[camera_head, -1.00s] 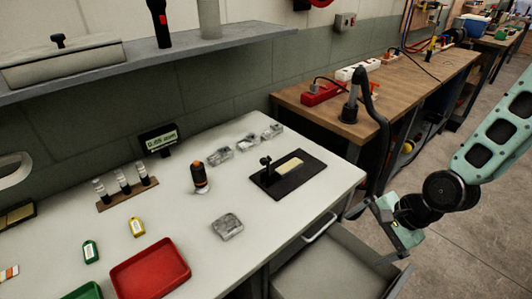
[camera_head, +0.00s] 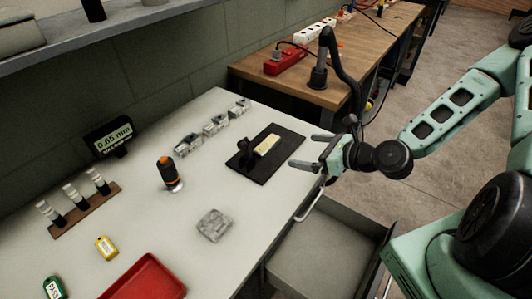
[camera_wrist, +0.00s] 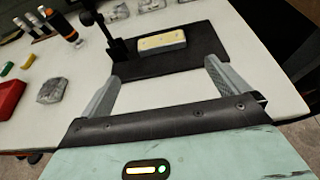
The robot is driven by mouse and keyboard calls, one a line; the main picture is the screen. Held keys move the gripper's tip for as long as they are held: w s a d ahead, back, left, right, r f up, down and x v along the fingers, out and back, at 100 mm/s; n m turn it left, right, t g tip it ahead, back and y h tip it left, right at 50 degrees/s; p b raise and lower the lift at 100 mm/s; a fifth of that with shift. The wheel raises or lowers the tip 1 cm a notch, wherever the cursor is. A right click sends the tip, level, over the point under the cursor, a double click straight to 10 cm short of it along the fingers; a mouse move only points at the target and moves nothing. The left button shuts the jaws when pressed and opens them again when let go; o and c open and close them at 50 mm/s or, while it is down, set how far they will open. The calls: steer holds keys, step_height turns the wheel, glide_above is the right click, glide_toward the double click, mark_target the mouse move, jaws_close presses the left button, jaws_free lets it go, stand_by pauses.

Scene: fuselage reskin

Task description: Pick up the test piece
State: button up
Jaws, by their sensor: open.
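The likely test piece is a cream rectangular block (camera_head: 267,144) lying flat on a black plate (camera_head: 285,158) near the table's right edge. In the wrist view the block (camera_wrist: 161,43) lies ahead, between the lines of the fingers, with two small dark spots on its top. My gripper (camera_head: 308,151) is at the table's right edge, just right of the plate, with its fingers apart and empty. In the wrist view the gripper (camera_wrist: 162,75) has its fingertips near the plate's front edge, apart from the block.
A black stand (camera_head: 246,154) rises on the plate beside the block. A dark and orange cylinder (camera_head: 168,172), a grey block (camera_head: 214,225) and a red tray (camera_head: 148,280) are farther left. An open drawer (camera_head: 325,250) juts out below the table's right side.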

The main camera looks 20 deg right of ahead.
mark_target(269, 144)
steer(key=shift+f+b+x, duration=0.25)
steer(key=shift+b+x, duration=1.35)
steer(key=shift+b, duration=1.2)
steer(key=b+x, duration=0.1)
steer(key=x, duration=0.1)
steer(key=b+x, duration=0.1)
steer(key=x, duration=0.1)
steer(key=shift+r, duration=0.25)
steer(key=shift+b+x, duration=0.3)
steer(key=shift+x, duration=2.75)
steer(key=shift+w+d+r, duration=0.1)
steer(key=shift+r, duration=0.05)
steer(key=c, duration=0.7)
